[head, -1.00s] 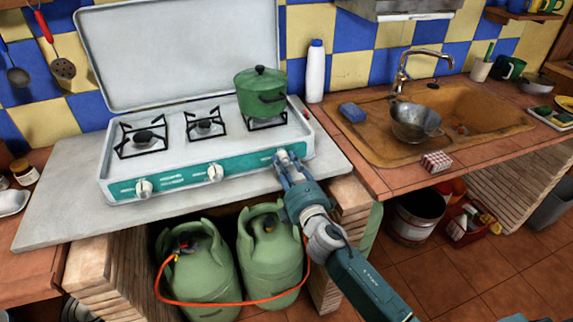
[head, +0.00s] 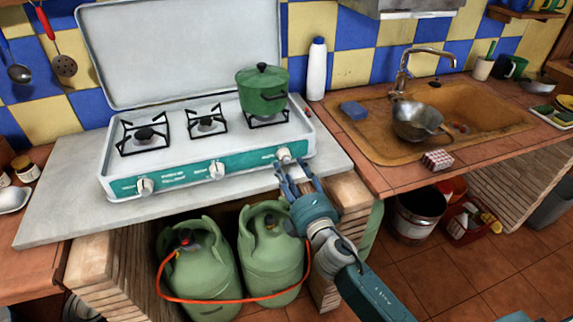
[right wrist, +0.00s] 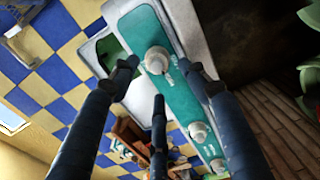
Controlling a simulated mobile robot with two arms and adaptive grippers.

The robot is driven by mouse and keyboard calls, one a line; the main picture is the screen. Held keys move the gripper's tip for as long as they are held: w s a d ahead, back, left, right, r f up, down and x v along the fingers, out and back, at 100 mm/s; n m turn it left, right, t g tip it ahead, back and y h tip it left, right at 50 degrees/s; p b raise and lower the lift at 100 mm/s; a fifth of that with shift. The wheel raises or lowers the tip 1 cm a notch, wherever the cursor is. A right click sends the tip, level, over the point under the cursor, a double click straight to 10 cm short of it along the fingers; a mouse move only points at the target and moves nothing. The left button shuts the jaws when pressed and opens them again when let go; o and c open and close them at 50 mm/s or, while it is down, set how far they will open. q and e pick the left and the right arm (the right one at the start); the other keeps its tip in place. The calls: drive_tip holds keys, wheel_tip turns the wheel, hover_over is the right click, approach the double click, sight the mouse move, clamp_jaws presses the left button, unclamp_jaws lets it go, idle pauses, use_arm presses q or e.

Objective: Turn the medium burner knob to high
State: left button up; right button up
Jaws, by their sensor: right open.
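The white stove (head: 125,175) has a teal front panel with a left knob (head: 145,186), a middle knob (head: 216,169) and a right knob (head: 283,154). I cannot tell from the markings which is the medium burner knob. My right gripper (head: 294,178) is open and empty, just in front of and below the right knob. In the right wrist view, a white knob (right wrist: 157,60) shows between and beyond the spread fingers, apart from them. Another knob (right wrist: 198,132) lies further along the panel. My left gripper is not in view.
A green lidded pot (head: 262,92) stands on the right burner; the other two burners are bare. A white bottle (head: 316,70) stands right of the stove. Two green gas cylinders (head: 272,257) with an orange hose sit below. A sink (head: 375,140) is at right.

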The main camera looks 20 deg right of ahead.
sight(287, 162)
drive_tip(key=shift+s+a+r, duration=0.1)
drive_tip(key=shift+s+r, duration=0.1)
drive_tip(key=shift+s, duration=1.7)
drive_tip(key=shift+c, duration=1)
drive_tip(key=shift+s+n+p, duration=0.2)
drive_tip(key=shift+n+p, duration=0.2)
drive_tip(key=shift+n, duration=0.1)
drive_tip(key=shift+c, duration=0.4)
drive_tip(key=w+n+p, duration=0.1)
drive_tip(key=w+n, duration=0.1)
drive_tip(key=w, duration=0.2)
drive_tip(key=w+n+p, duration=0.2)
drive_tip(key=w+n, duration=0.1)
drive_tip(key=w, duration=0.1)
drive_tip(key=shift+w+d+f, duration=0.15)
drive_tip(key=shift+w+d, duration=0.05)
drive_tip(key=shift+w, duration=0.15)
